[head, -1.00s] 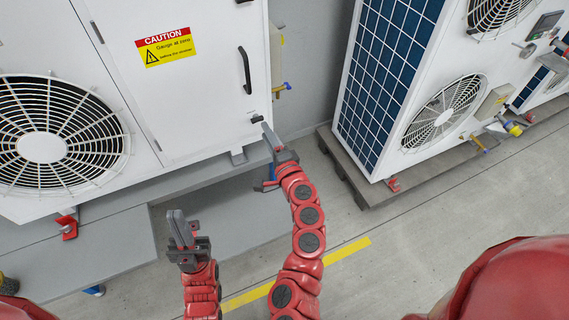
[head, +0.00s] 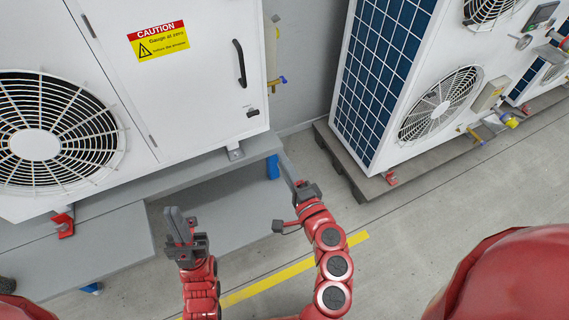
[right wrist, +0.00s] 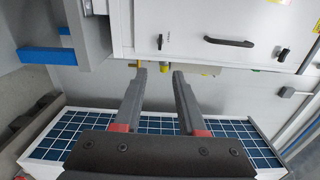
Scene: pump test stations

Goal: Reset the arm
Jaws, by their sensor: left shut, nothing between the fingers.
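My left gripper (head: 176,223) is low in the head view, over the grey platform (head: 125,240). Its fingers point up in the picture, closed together with nothing between them. My right gripper (head: 281,196) is to its right, beside the platform's right end and below the white cabinet (head: 190,85). Its two fingers are spread apart and empty. In the right wrist view both fingers (right wrist: 158,85) show with a clear gap between them, and nothing is held. Neither gripper appears to touch anything.
The cabinet has a caution label (head: 158,41), a black door handle (head: 239,63) and a large fan (head: 50,135). A second unit with a blue grid side (head: 382,75) stands on a pallet (head: 350,175) to the right. Floor with a yellow line (head: 285,274) is open in front.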

